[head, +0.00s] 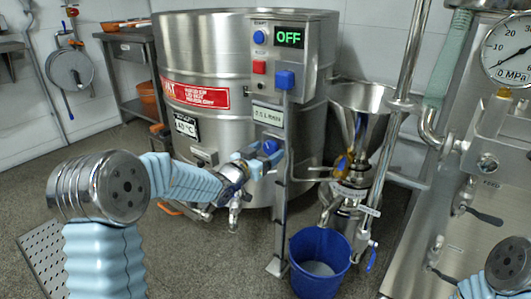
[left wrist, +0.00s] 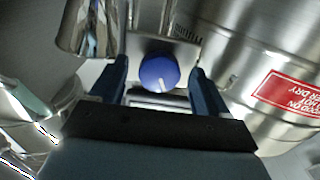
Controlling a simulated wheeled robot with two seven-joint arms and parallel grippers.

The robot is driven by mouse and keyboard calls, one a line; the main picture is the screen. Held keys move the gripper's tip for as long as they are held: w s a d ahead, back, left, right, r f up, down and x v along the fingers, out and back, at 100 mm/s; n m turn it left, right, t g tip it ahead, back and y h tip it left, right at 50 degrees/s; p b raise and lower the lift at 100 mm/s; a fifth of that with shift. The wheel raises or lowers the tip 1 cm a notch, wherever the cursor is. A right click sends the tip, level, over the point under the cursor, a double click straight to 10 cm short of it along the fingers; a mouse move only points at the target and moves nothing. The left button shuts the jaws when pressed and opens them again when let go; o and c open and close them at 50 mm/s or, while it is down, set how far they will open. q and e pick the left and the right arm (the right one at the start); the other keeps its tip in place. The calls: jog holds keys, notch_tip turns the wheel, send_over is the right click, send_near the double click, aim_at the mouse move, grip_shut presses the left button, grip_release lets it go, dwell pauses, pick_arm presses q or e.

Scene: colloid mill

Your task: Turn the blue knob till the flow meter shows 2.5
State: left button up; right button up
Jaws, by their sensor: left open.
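The blue knob (head: 271,146) sits on the grey upright panel in front of the big steel tank. In the left wrist view the round blue knob (left wrist: 158,73) has a white mark near its lower edge. My left gripper (head: 260,161) reaches it from the left; it is open. In the left wrist view its two blue fingers (left wrist: 158,68) stand on either side of the knob, with visible gaps. A display (head: 289,37) at the panel's top reads OFF in green. My right gripper is not in view.
A blue bucket (head: 319,262) stands on the floor below a steel funnel (head: 362,104). The panel also carries a red button (head: 259,67) and a blue square part (head: 284,80). A pressure gauge (head: 510,52) marked MPa is at the upper right. Steel pipes rise right of the funnel.

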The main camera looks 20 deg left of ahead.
pick_arm(q)
jog(key=c, duration=1)
jog(key=shift+c, duration=0.2)
